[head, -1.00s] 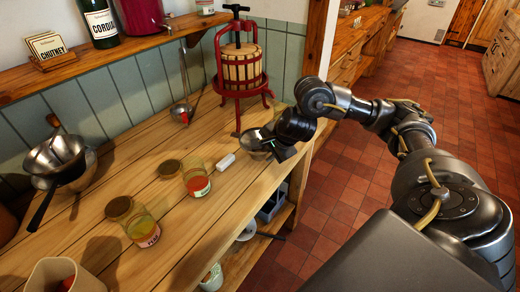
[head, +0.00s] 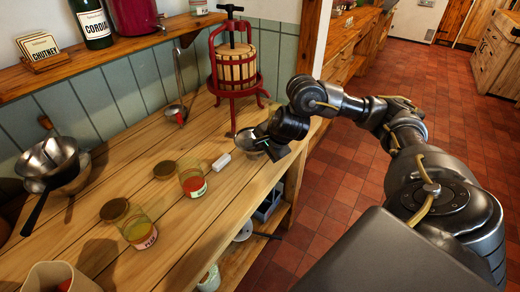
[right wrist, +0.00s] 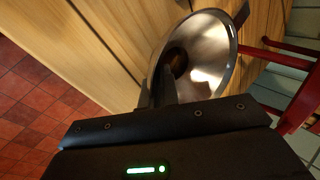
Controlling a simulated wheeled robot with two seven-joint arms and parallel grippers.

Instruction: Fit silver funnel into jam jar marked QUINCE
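The silver funnel (head: 247,142) is at the right part of the bench, just left of my right gripper (head: 268,143). In the right wrist view the funnel (right wrist: 212,45) shows its shiny inside and dark hole. The dark fingers of my right gripper (right wrist: 160,88) are close together at its near rim; whether they pinch it I cannot tell. A jar with red content (head: 192,183) and a jar with yellowish content (head: 138,231) stand on the bench. Neither label reads clearly, and I see no legible QUINCE. My left gripper is not in view.
Round lids (head: 115,209) lie by the jars. A small white block (head: 221,161) lies left of the funnel. A red fruit press (head: 235,75) stands behind. A metal bowl (head: 48,158) with a dark handle and a cream container (head: 35,275) are at the left.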

